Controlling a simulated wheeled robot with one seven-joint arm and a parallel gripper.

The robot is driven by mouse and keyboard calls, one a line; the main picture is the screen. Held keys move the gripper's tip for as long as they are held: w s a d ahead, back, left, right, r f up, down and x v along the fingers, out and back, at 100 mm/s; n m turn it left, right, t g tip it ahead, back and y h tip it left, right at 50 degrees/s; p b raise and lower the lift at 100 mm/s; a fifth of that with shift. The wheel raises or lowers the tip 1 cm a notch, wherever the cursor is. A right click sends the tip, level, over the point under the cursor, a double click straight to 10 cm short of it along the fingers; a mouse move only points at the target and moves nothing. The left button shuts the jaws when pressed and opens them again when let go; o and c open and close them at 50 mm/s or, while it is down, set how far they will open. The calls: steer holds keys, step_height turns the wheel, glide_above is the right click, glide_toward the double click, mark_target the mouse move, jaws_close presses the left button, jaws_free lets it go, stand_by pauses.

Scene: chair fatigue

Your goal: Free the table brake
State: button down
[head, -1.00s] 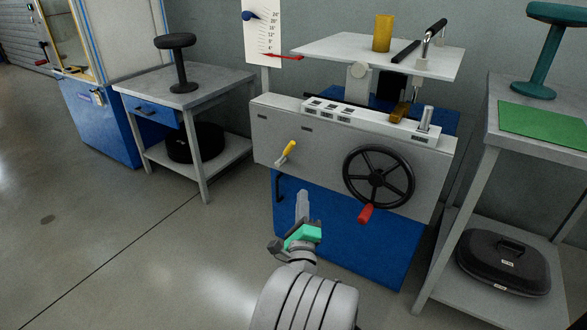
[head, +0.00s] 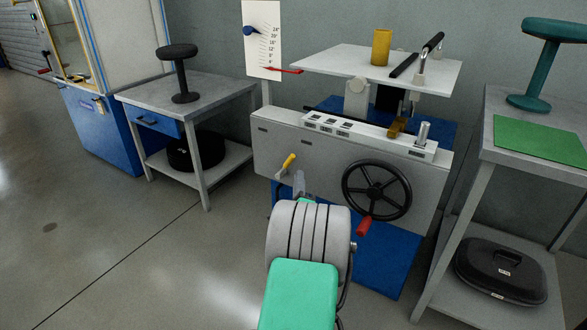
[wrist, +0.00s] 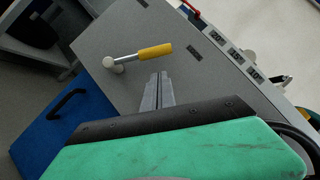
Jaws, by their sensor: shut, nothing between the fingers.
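A small lever with a yellow grip (head: 289,160) sticks out of the left part of the grey front panel (head: 325,160). In the wrist view the yellow grip (wrist: 155,51) points right from its pale round pivot (wrist: 112,65). My gripper (head: 299,178) is in front of the panel, just below and right of the lever, mostly hidden behind my own arm. In the wrist view its thin fingers (wrist: 160,77) are together and empty, apart from the lever in the picture. A black handwheel (head: 376,190) with a red knob (head: 363,226) is right of the lever.
A white tilted tabletop (head: 385,70) stands above the panel, with a yellow cylinder (head: 381,47) on it. A dark handle (wrist: 65,103) is on the blue base. A side table (head: 188,85) stands left and a bench (head: 490,150) right. The floor in front is clear.

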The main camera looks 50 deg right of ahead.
mark_target(286, 165)
steer(key=shift+w+d+r+p, duration=0.1)
steer(key=shift+w+r+p, duration=0.25)
steer(key=shift+w+p, duration=0.25)
steer(key=shift+w+d+r+p, duration=0.1)
steer(key=shift+w+r+p, duration=0.25)
steer(key=shift+w+p, duration=0.2)
steer(key=shift+s, duration=0.1)
